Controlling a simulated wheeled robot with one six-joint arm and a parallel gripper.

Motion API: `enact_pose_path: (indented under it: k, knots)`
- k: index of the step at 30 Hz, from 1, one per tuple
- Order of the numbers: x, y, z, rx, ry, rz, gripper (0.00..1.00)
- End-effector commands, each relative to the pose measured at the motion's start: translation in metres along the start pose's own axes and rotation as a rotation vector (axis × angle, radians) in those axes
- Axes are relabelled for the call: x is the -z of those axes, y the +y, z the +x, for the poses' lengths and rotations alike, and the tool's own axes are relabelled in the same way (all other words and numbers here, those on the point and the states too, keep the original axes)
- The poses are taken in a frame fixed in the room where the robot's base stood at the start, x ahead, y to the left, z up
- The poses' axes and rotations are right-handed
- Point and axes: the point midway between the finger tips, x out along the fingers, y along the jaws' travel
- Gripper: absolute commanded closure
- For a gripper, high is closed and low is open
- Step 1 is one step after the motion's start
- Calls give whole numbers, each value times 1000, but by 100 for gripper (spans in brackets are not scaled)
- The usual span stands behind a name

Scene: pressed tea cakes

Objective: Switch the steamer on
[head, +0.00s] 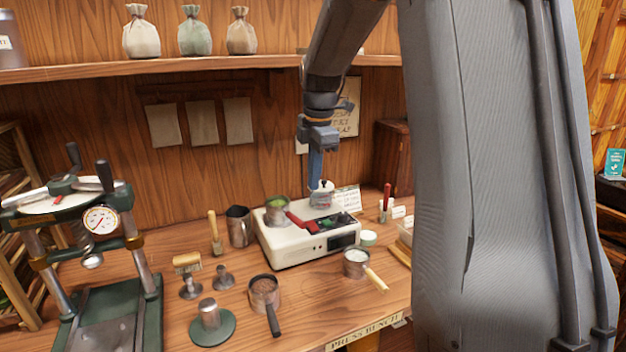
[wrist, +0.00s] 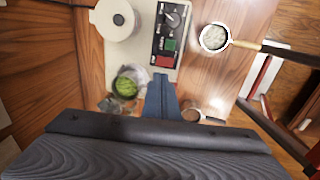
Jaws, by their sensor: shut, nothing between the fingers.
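The steamer (head: 285,250) is a cream box on the bench, with a dark control panel on top. In the wrist view the steamer (wrist: 143,62) shows a panel with a dark knob (wrist: 172,20), a green button (wrist: 170,44) and a red part (wrist: 163,61). The red part also shows in the head view (head: 300,224). A metal cup of green leaves (head: 276,205) and a white lidded pot (head: 322,192) stand on top. My gripper (head: 316,176) is shut and empty, pointing down above the steamer. In the wrist view its fingertips (wrist: 162,78) appear just beside the red part; the exact gap is unclear.
A white-filled pan (head: 356,262) and a brown-filled pan (head: 264,292) lie in front of the steamer. A metal pitcher (head: 238,226) stands left of it. A green press (head: 85,235) occupies the far left. A card leans behind the panel. My arm hides the right side.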

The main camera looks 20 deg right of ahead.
Motion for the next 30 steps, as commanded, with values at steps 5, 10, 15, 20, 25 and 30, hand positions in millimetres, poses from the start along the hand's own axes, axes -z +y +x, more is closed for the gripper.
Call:
enact_pose_path:
  k: [5,10,15,20,25,30]
  knots:
    - [1,-2,36,6,2,1,100]
    - [1,-2,69,4,1,1,100]
    - [1,-2,94,3,1,1,100]
    - [1,-1,106,1,0,1,100]
    - [1,-1,111,0,0,1,100]
    - [1,-1,111,0,0,1,100]
